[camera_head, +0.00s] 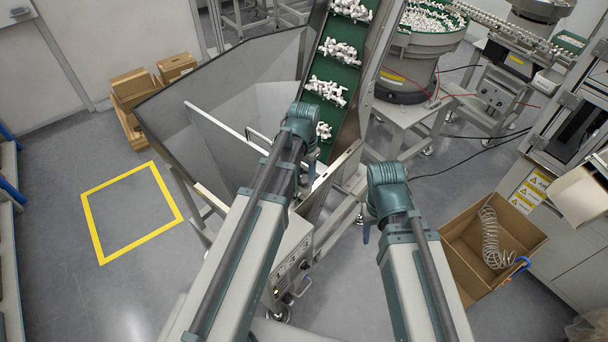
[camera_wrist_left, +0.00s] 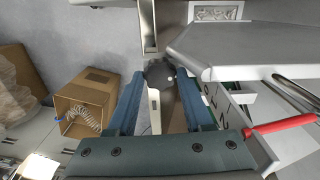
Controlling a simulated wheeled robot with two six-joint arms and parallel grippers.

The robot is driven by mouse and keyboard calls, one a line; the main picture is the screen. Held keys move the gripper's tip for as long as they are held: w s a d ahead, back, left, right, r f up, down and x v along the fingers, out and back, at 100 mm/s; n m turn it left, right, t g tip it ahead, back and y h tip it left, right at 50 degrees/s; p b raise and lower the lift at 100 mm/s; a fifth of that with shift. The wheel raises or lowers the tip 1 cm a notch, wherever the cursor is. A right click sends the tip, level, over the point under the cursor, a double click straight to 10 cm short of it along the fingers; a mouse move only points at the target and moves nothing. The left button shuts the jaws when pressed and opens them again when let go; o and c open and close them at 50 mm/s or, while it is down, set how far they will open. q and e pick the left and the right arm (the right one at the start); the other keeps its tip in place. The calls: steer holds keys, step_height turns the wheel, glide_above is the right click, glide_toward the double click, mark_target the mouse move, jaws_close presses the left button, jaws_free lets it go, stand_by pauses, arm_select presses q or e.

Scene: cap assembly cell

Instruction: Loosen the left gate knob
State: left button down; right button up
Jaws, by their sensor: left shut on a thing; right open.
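The left gate knob (camera_wrist_left: 159,72) shows in the left wrist view as a dark round knob between the tips of the two blue fingers. My left gripper (camera_wrist_left: 160,84) is shut on it. In the head view my left gripper (camera_head: 308,172) is by the right side of the grey hopper, below the green conveyor, mostly hidden under my own wrist. The knob cannot be made out there. My right gripper (camera_head: 366,234) hangs below its wrist, open, clear of the hopper, and seems empty; its fingers are small in view.
The large grey hopper (camera_head: 190,135) stands left of the inclined green conveyor (camera_head: 338,72), which carries white parts. A cardboard box (camera_head: 462,245) with a coiled hose is at right. A control box (camera_head: 292,262) with a handle sits low between my arms. Floor is open at left.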

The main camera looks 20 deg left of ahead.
mark_target(304, 179)
arm_select(q)
steer(key=shift+s+n, duration=0.1)
steer(key=shift+n, duration=0.2)
stand_by(0.4)
steer(key=shift+c, duration=1.5)
jaws_free()
steer(key=shift+r, duration=0.15)
step_height(304, 179, up, 14)
steer(key=p, duration=1.3)
steer(key=shift+f+p, duration=0.25)
steer(key=shift+p, duration=0.15)
